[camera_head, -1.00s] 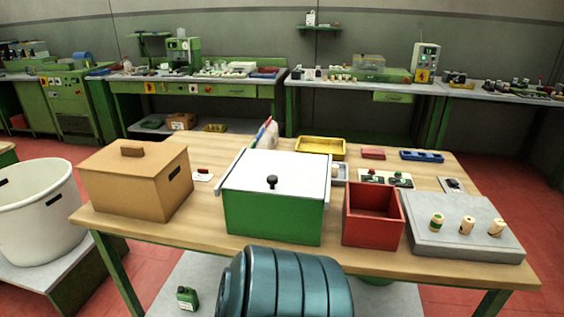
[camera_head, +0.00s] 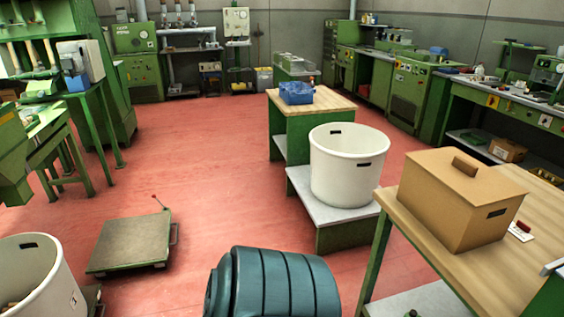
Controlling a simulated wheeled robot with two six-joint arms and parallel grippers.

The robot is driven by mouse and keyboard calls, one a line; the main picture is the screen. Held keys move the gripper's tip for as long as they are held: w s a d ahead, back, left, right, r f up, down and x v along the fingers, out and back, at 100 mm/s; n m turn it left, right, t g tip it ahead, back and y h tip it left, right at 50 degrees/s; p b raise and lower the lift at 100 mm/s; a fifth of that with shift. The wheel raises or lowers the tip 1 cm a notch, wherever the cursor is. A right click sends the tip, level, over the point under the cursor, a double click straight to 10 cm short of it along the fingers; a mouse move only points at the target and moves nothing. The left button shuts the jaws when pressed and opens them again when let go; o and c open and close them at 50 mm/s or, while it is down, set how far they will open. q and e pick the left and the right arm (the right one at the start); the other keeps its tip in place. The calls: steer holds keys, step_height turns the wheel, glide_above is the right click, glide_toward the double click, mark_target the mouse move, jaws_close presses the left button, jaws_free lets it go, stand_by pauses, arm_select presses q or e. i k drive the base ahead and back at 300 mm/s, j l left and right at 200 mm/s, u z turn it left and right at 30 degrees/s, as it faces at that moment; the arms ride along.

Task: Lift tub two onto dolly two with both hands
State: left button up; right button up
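A white tub (camera_head: 345,178) with dark handle slots stands upright on the grey lower step of a green-framed stand (camera_head: 334,214). A second white tub (camera_head: 58,284) is cut off at the bottom left, with some brownish contents just visible. Part of a low dark base (camera_head: 92,298) shows beside it. A flat, low platform (camera_head: 130,243) with a thin upright handle lies empty on the red floor. No number shows clearly on either tub, so I cannot tell which is tub two or which base is dolly two. Neither of my grippers is in view.
A wooden-topped table with a cardboard box (camera_head: 458,200) stands at the right, close to the first tub. A blue object (camera_head: 296,93) sits on the stand's upper top. Green machines line the left and back. The red floor (camera_head: 205,180) in the middle is clear.

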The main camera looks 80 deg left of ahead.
mark_target(132, 238)
steer(key=u, duration=2.25)
steer(key=i+j+u, duration=0.3)
steer(key=i, duration=0.2)
steer(key=i+j+u, duration=0.2)
steer(key=i+u, duration=0.15)
steer(key=i, duration=0.2)
steer(key=i+u, duration=0.3)
steer(key=i, duration=0.25)
steer(key=i+j+z, duration=0.1)
steer(key=i, duration=0.95)
steer(key=i+z, duration=0.5)
steer(key=i+j+z, duration=0.3)
steer(key=z, duration=0.15)
steer(key=i, duration=0.1)
